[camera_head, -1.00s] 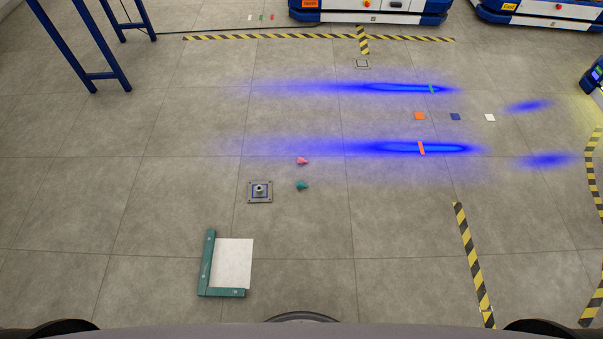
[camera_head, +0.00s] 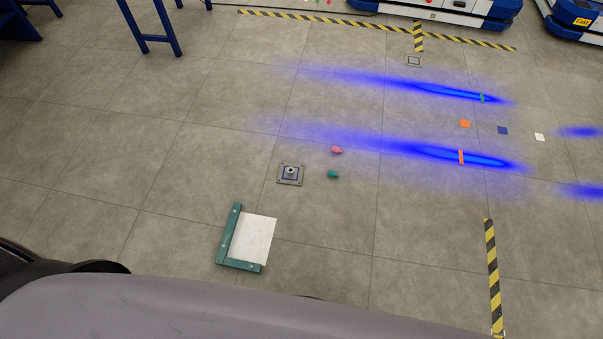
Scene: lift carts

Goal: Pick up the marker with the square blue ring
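A small square plate (camera_head: 290,173) with a dark bluish square outline and a grey knob at its centre lies on the floor, left of the middle of the head view. Two small cone-like pieces lie just right of it: a pink one (camera_head: 336,150) and a green one (camera_head: 333,174). A smaller square plate (camera_head: 413,61) lies farther back; its ring colour is too small to tell. Neither of my grippers shows in the view.
A green L-shaped bracket with a white sheet (camera_head: 255,239) lies nearer.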

